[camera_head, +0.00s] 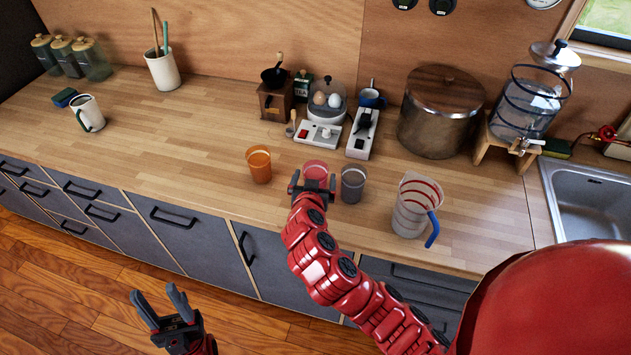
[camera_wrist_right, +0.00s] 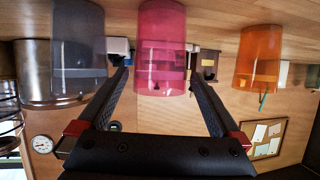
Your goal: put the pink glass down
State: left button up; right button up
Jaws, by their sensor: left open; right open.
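The pink glass (camera_head: 316,168) stands upright on the wooden counter, between the orange glass (camera_head: 259,165) and the grey glass (camera_head: 353,184). My right gripper (camera_head: 312,184) is at its near side and hides its lower part in the head view. In the upside-down right wrist view, the pink glass (camera_wrist_right: 160,45) sits between the two open fingers, with a small gap on each side. I cannot tell how far the fingertips reach around it. My left gripper (camera_head: 160,308) is open and empty, low in front of the drawers, over the floor.
A measuring jug (camera_head: 415,207) with a blue handle stands to the right near the counter's front edge. Behind are a white power strip (camera_head: 362,134), an egg cooker (camera_head: 326,103) and a large pot (camera_head: 440,112). The counter (camera_head: 180,150) left of the orange glass is clear.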

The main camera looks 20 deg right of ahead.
aim_at(316, 167)
jog(key=p+x, duration=0.1)
jog(key=x, duration=0.1)
jog(key=p+x, duration=0.2)
jog(key=shift+w+d+r, duration=0.1)
jog(key=shift+r, duration=0.1)
jog(key=shift+w+d+f, duration=0.15)
jog(key=shift+w+f, duration=0.2)
jog(key=shift+w, duration=0.1)
jog(key=c, duration=1.5)
jog(key=shift+c, duration=0.2)
jog(key=shift+r, duration=0.15)
